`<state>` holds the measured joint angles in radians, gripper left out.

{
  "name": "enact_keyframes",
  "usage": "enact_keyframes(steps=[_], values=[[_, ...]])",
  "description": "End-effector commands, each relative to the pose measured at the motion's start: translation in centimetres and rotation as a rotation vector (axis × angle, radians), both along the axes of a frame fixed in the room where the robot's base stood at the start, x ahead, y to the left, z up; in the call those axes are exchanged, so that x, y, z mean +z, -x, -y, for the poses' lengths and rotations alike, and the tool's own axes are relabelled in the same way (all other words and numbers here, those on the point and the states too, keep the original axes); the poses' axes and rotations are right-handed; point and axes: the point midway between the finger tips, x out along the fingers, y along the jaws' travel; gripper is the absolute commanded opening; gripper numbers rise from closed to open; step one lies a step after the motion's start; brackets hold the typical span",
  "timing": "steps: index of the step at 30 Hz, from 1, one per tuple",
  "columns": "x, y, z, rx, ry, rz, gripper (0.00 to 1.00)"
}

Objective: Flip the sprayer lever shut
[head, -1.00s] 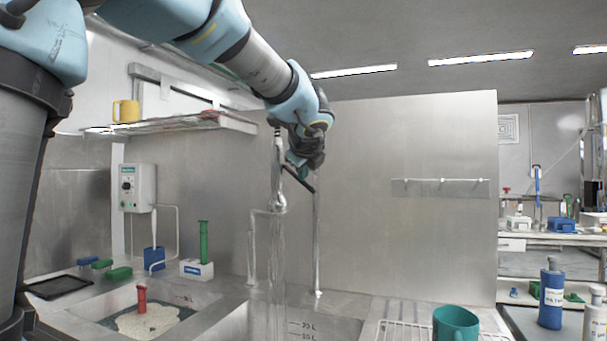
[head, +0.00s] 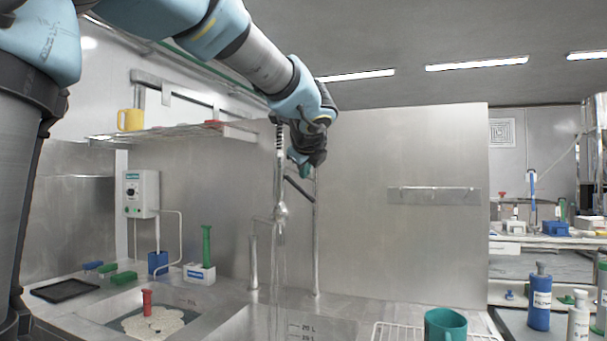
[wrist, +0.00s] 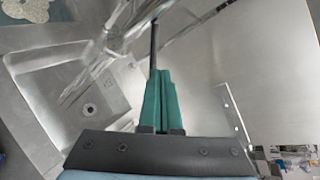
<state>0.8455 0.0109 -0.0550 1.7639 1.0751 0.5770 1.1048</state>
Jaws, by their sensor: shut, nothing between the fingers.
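The sprayer (head: 281,211) hangs upright over the sink at the end of its hose, and thin streams of water fall from it. Its dark lever (head: 299,189) sticks out beside the sprayer and slants down to the right. My gripper (head: 303,174) is shut and empty just above the lever. In the wrist view, the green fingers of my gripper (wrist: 160,74) are together, and the dark lever (wrist: 153,45) shows just beyond their tips. I cannot tell whether the fingertips touch the lever.
A vertical metal pipe (head: 316,250) stands right of the sprayer. The sink (head: 250,327) lies below. A teal mug (head: 445,324) is by a wire rack (head: 385,331) at right. The steel back wall (head: 410,240) stands behind.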

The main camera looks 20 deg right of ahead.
Motion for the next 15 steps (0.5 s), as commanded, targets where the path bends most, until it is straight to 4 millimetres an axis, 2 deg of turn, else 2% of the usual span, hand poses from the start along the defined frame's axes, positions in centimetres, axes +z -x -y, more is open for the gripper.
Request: enact_keyframes(steps=[15], values=[[3.0, 6.5, -2.3, 0.000, 0.001, 0.000, 0.00]])
